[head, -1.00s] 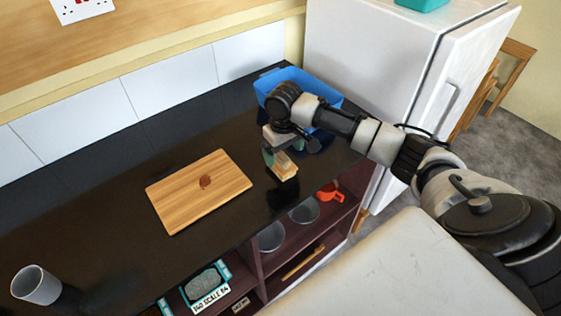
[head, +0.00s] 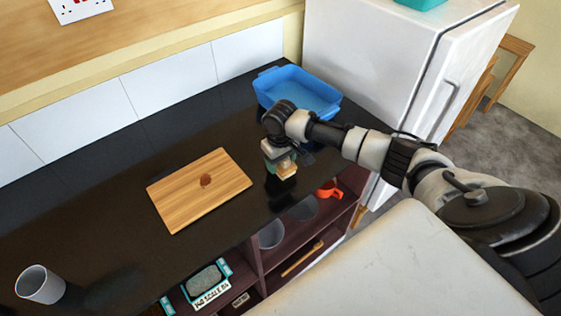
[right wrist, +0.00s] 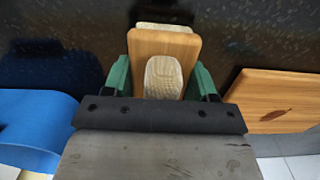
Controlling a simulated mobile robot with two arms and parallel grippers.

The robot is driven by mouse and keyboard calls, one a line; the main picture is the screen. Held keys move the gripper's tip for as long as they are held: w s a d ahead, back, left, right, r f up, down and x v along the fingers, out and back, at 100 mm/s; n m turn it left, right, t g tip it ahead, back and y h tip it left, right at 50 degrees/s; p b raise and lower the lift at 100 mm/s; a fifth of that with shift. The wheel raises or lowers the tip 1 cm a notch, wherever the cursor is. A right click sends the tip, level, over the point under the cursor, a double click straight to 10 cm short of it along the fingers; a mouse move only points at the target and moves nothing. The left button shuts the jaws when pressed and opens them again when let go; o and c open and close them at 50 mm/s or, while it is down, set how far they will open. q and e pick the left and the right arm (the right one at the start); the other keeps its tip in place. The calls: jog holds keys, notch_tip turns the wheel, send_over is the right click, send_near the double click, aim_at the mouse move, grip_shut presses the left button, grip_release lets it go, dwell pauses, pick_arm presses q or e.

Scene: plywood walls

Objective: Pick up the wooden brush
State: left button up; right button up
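The wooden brush (head: 287,171) is above the dark counter near its front edge, right of the cutting board. In the right wrist view the brush (right wrist: 164,45) shows a flat wooden plate with a pale, rounded, textured part on it. My right gripper (head: 279,163) points down over it. Its green fingers (right wrist: 162,80) stand at both sides of the brush, against its edges, and appear shut on it. A dark reflection lies below the brush, which looks a little clear of the counter. My left gripper is not in view.
A wooden cutting board (head: 200,190) with a dark knot lies left of the brush. A blue tray (head: 299,92) stands behind my right gripper, by the white fridge (head: 385,60). A grey cup (head: 40,285) stands at the far left. Shelves below hold bowls and an orange cup (head: 329,189).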

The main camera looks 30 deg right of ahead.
jog(key=shift+c, duration=0.9)
jog(key=shift+w+r, duration=0.1)
jog(key=shift+r, duration=0.45)
notch_tip(320, 180, up, 3)
jog(key=shift+f+b, duration=0.15)
jog(key=shift+b, duration=0.5)
jog(key=s+d+r+b, duration=0.1)
jog(key=s+d+r, duration=0.3)
jog(key=s+r, duration=0.3)
jog(key=s, duration=0.4)
jog(key=shift+b, duration=0.35)
jog(key=shift+r, duration=0.1)
jog(key=o, duration=0.4)
jog(key=shift+c, duration=1.4)
